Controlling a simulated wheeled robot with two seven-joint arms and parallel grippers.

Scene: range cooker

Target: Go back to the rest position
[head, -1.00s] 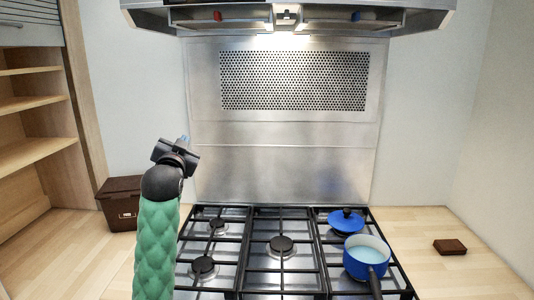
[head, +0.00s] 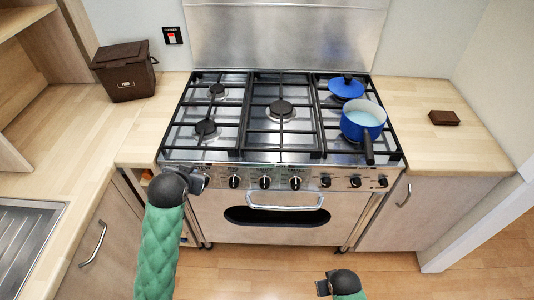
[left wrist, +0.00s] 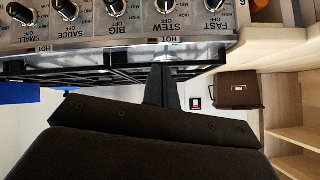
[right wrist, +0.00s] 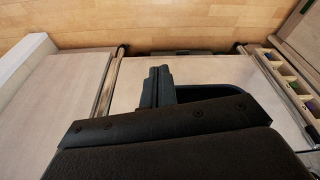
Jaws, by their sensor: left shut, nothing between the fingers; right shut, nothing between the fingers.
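My left gripper (head: 199,182) is low in front of the cooker's front left corner, beside the knob panel in the head view. Its closed fingers also show in the left wrist view (left wrist: 161,88), with nothing between them. My right gripper (head: 324,286) is at the bottom of the head view, in front of the oven door and over the floor. Its fingers are together and empty in the right wrist view (right wrist: 158,86). The range cooker (head: 281,152) stands between two wooden counters.
A blue pot (head: 361,123) with pale liquid sits on the right front burner, its handle over the front edge. A brown box (head: 124,72) is on the left counter, a small brown block (head: 444,117) on the right. The floor (head: 270,262) is clear.

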